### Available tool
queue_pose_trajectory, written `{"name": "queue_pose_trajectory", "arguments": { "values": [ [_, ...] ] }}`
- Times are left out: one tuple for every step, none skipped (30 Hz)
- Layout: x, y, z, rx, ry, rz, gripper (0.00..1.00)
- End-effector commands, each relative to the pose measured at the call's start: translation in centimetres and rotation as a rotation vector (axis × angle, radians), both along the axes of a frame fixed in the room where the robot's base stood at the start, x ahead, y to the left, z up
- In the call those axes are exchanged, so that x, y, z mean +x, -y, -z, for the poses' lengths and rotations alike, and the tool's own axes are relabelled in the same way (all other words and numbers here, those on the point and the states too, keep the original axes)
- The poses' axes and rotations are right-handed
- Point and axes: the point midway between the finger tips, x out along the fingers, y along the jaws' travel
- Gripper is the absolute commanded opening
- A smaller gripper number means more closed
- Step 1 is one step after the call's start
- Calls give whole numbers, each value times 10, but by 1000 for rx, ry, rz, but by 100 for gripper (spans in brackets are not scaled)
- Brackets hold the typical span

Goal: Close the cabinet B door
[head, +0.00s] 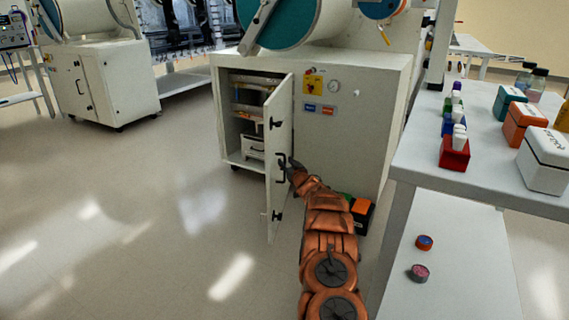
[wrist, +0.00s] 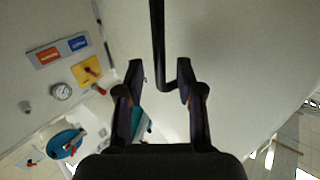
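The cabinet (head: 345,125) stands in the middle of the head view, its white door (head: 276,200) swung well open and its shelves showing. No letter B is readable on it. The door has a dark bar handle (head: 280,168) between two dark latches. My gripper (head: 292,164) is at the door's edge by this handle, partly hidden by my arm. In the wrist view my gripper (wrist: 160,82) is open, with a gap between its fingers. The bent end of the black handle (wrist: 162,60) lies between the fingertips, closer to the right one, and contact cannot be told.
A control panel (head: 320,95) with a gauge is on the cabinet front. An orange and black box (head: 361,212) stands on the floor beside my arm. A white table (head: 490,150) with racks and boxes is at right. The floor at left is clear.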

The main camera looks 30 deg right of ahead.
Motion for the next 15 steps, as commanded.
{"name": "queue_pose_trajectory", "arguments": {
  "values": [
    [3, 2, 2, -3, -1, 2, 37],
    [5, 2, 1, -3, -1, 2, 37],
    [8, 2, 0, -4, 0, 1, 37],
    [9, 2, -1, -4, 1, 0, 37],
    [11, 2, -1, -4, 2, -1, 37],
    [13, 2, -1, -2, 3, -1, 37],
    [14, 2, -1, -2, 3, 0, 37],
    [15, 3, -1, -2, 3, 0, 37],
    [16, 3, -1, -1, 2, 1, 37],
    [17, 3, -1, 0, 2, 1, 37],
    [17, 3, -1, 0, 2, 1, 37],
    [18, 3, -1, 1, 2, 1, 37],
    [19, 3, -1, 1, 2, 1, 37],
    [19, 3, -1, 1, 2, 1, 37],
    [19, 3, -1, 1, 2, 1, 37]
  ]
}}
